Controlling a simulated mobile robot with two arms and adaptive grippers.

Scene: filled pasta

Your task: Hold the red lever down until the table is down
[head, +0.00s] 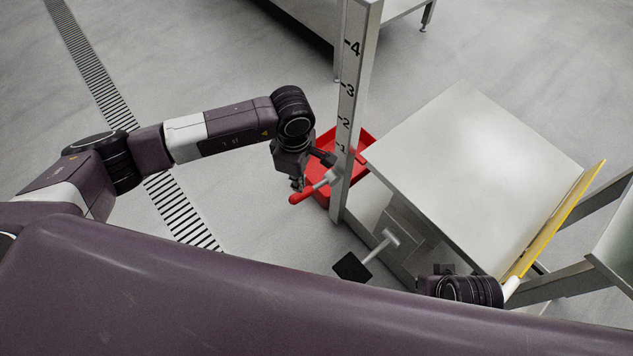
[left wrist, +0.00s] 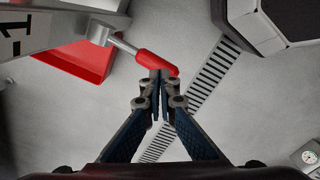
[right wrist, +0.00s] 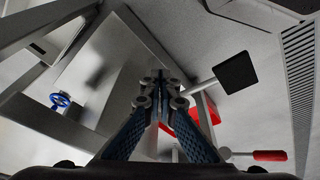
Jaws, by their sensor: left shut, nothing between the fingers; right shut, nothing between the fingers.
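The red lever (head: 300,197) sticks out from the numbered post (head: 345,175), its handle pointing left and slightly down in the head view. My left gripper (head: 299,181) is shut and empty, right at the handle. In the left wrist view its fingertips (left wrist: 158,77) overlap the end of the red handle (left wrist: 152,64); I cannot tell whether they touch. The table (head: 475,165) has a bare grey top, its near corner by the lower numbers of the post. My right gripper shows shut and empty in the right wrist view (right wrist: 160,78), apart from the lever (right wrist: 270,155).
A black pad on a metal arm (head: 352,268) juts out below the table, left of my right wrist. A red bin (head: 366,139) stands behind the post. A yellow board (head: 558,220) lines the table's right edge. A blue handwheel (right wrist: 60,100) shows in the right wrist view.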

